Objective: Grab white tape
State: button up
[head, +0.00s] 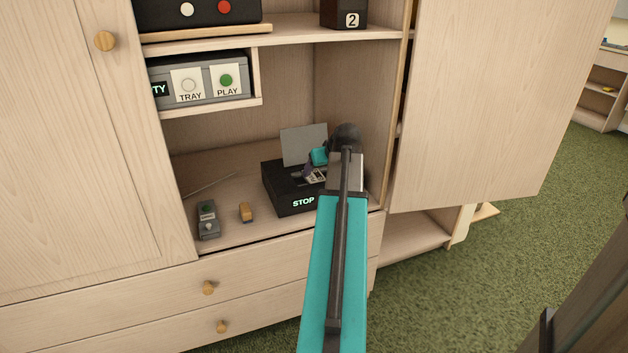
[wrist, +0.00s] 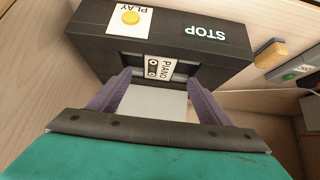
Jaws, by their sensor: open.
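A cassette tape with a white label (wrist: 160,68) reading PIANO sits in the slot of a black player (wrist: 200,38) marked STOP and PLAY. In the head view the player (head: 280,192) stands on the cabinet shelf with its grey lid (head: 303,146) raised, and part of the white label (head: 317,176) shows. My gripper (wrist: 160,78) is open, with its two purple fingers on either side of the label. I cannot tell whether they touch the tape. In the head view my arm hides the player's right side and most of the gripper.
A grey remote-like box (head: 208,220) and a small orange-brown block (head: 245,212) lie left of the player. A grey TRAY/PLAY unit (head: 205,85) hangs above on the left. An open cabinet door (head: 490,100) stands to the right.

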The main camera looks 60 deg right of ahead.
aim_at(315, 176)
jog(key=shift+x, duration=1.3)
jog(key=shift+b+x, duration=1.05)
jog(key=shift+x, duration=1.55)
jog(key=shift+d+r, duration=0.15)
jog(key=c, duration=1.1)
